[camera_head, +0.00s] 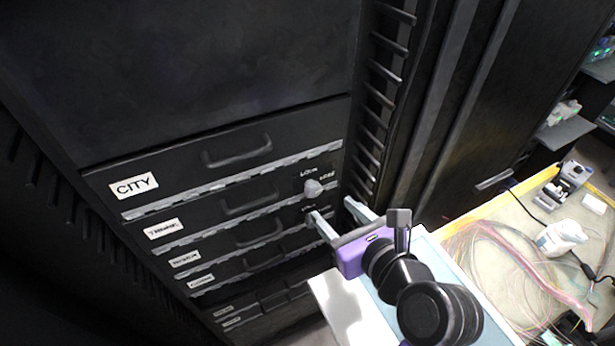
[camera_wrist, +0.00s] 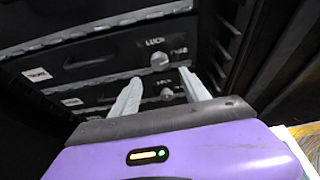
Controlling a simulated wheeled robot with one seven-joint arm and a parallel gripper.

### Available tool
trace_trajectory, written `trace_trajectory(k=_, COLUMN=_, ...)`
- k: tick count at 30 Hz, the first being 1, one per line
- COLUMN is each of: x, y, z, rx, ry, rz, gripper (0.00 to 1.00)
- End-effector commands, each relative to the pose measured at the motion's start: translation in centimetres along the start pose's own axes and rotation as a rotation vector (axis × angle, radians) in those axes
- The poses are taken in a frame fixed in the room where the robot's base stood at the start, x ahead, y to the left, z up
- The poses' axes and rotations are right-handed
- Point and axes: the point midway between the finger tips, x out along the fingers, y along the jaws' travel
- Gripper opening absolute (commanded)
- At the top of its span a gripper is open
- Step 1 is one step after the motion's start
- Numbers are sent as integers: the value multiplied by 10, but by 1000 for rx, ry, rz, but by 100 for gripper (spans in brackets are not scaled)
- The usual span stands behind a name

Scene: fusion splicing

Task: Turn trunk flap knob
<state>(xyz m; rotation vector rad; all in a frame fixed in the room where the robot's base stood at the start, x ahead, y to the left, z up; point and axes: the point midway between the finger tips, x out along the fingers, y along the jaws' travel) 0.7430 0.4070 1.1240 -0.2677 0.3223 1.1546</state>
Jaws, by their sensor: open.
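The trunk flap (camera_head: 220,212) is a dark panel in the rack with a white label and a dark handle, below the CITY panel. Its pale grey knob (camera_head: 313,187) sits at its right end, beside small white lettering. The knob also shows in the wrist view (camera_wrist: 160,59), just beyond my fingertips. My gripper (camera_head: 333,209) is open and empty, its two pale fingers pointing at the rack below and in front of the knob. It appears apart from the knob. In the wrist view, a lower flap's knob (camera_wrist: 167,94) shows between my fingers (camera_wrist: 160,76).
The CITY panel (camera_head: 190,180) is above the trunk flap, and several labelled flaps are below it. A slotted vertical rail (camera_head: 375,110) stands right of the flaps.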

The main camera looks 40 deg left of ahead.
Motion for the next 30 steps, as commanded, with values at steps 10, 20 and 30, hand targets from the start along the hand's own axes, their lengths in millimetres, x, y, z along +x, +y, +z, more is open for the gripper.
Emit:
trace_trajectory(k=10, x=29, y=0, z=-4, rx=1, ry=-3, rz=1, gripper=54)
trace_trajectory(k=20, x=69, y=0, z=-3, rx=1, ry=-1, rz=0, gripper=54)
trace_trajectory(k=30, x=78, y=0, z=0, rx=0, ry=0, rz=-1, gripper=54)
